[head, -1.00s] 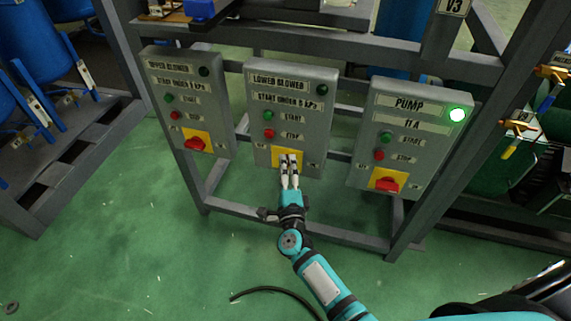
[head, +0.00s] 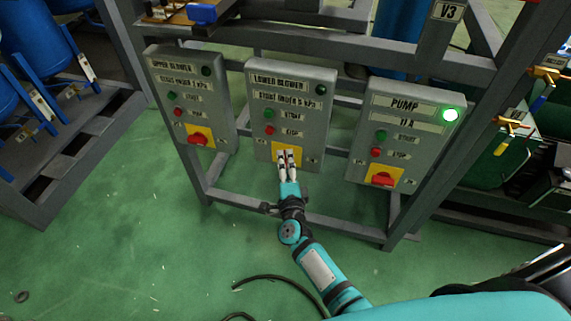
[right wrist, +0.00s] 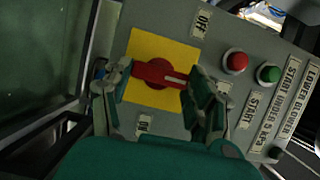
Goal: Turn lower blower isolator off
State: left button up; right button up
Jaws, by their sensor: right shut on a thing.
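The lower blower box (head: 318,125) is the middle grey panel in the head view, its lamp (head: 321,90) dark. My right gripper (head: 288,156) is at its yellow isolator plate (head: 277,155). In the right wrist view, the red isolator handle (right wrist: 150,73) lies roughly level across the yellow plate (right wrist: 137,45). The fingers of my right gripper (right wrist: 160,88) are shut on the handle, one at each end. An OFF label (right wrist: 201,22) is above the plate and an ON label (right wrist: 145,125) below, in that picture. The handle points straight at neither label. My left gripper is not in view.
The upper blower box (head: 190,95) stands left and the pump box (head: 405,140) right, its green lamp (head: 450,114) lit. A red button (right wrist: 235,61) and a green button (right wrist: 268,74) sit near my fingers. Green floor (head: 130,235) is open in front.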

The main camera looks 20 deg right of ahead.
jog(key=o, duration=1.2)
jog(key=v, duration=1.2)
